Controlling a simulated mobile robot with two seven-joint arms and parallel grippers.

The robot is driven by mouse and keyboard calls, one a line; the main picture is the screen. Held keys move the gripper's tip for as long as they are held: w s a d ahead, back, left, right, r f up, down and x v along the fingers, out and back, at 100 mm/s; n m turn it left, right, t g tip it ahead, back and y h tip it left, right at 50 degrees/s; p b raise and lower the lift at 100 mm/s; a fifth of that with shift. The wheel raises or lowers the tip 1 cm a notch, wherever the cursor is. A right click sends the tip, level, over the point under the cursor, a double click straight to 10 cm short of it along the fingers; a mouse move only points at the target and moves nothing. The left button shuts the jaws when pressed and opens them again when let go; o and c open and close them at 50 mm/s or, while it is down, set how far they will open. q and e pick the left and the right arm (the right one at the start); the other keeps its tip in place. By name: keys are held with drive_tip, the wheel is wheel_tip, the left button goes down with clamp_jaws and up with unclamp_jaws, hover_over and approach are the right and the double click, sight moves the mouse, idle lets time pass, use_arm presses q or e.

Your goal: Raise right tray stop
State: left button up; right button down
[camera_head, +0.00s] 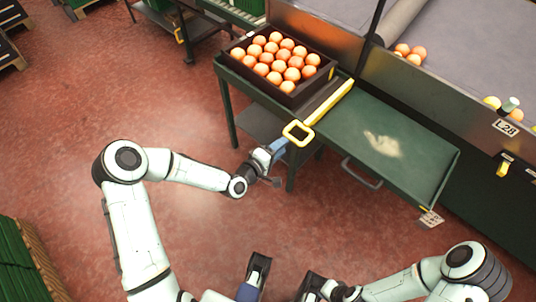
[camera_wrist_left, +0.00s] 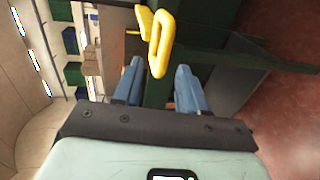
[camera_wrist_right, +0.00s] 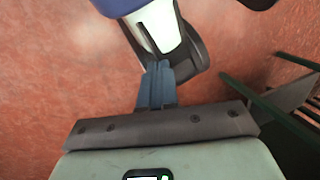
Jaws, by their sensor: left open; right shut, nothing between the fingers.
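The tray stop is a yellow bar (camera_head: 330,102) with a square loop handle (camera_head: 298,133). It lies across the green table between the crate and the bare table top. The loop handle also shows in the left wrist view (camera_wrist_left: 161,45), ahead of and between the fingertips. My left gripper (camera_head: 279,150) is open just below and left of the handle, with nothing between its blue fingers (camera_wrist_left: 158,86). Whether a finger touches the handle I cannot tell. My right gripper (camera_wrist_right: 156,84) is shut and empty, low near my own base, away from the table.
A dark crate (camera_head: 233,57) full of oranges stands on the table left of the bar. The green table top (camera_head: 350,125) to its right is empty but for a pale patch. A grey handle (camera_head: 361,173) sticks out in front. A conveyor (camera_head: 450,50) with some oranges runs behind.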

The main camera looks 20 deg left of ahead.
use_arm(q)
drive_tip(key=v, duration=0.6)
drive_tip(key=shift+s+p, duration=0.25)
drive_tip(key=shift+p, duration=0.2)
use_arm(e)
drive_tip(key=shift+s+a+r+g, duration=0.15)
drive_tip(key=shift+s+a+r, duration=0.05)
drive_tip(key=shift+s+r, duration=0.25)
drive_tip(key=shift+s+a+r+g, duration=0.15)
drive_tip(key=shift+s+a+r, duration=0.05)
drive_tip(key=shift+s+r, duration=0.2)
use_arm(q)
drive_tip(key=s+d+f+m+g+p, duration=0.3)
drive_tip(key=s+d+f+g+p, duration=0.15)
drive_tip(key=s, duration=0.25)
drive_tip(key=s+d+f+m+g+p, duration=0.3)
drive_tip(key=s+f+g+p, duration=0.2)
drive_tip(key=s, duration=0.3)
drive_tip(key=s+a+m+g+y+p, duration=0.1)
drive_tip(key=s+m+g+p, duration=0.3)
drive_tip(key=s, duration=0.9)
drive_tip(key=shift+a+f+g+y, duration=0.35)
drive_tip(key=shift+f+g+y, duration=0.05)
drive_tip(key=shift+g, duration=0.75)
use_arm(e)
wheel_tip(320, 180, up, 13)
drive_tip(key=shift+f+g, duration=0.15)
drive_tip(key=shift+g, duration=0.25)
use_arm(q)
drive_tip(key=shift+s, duration=0.2)
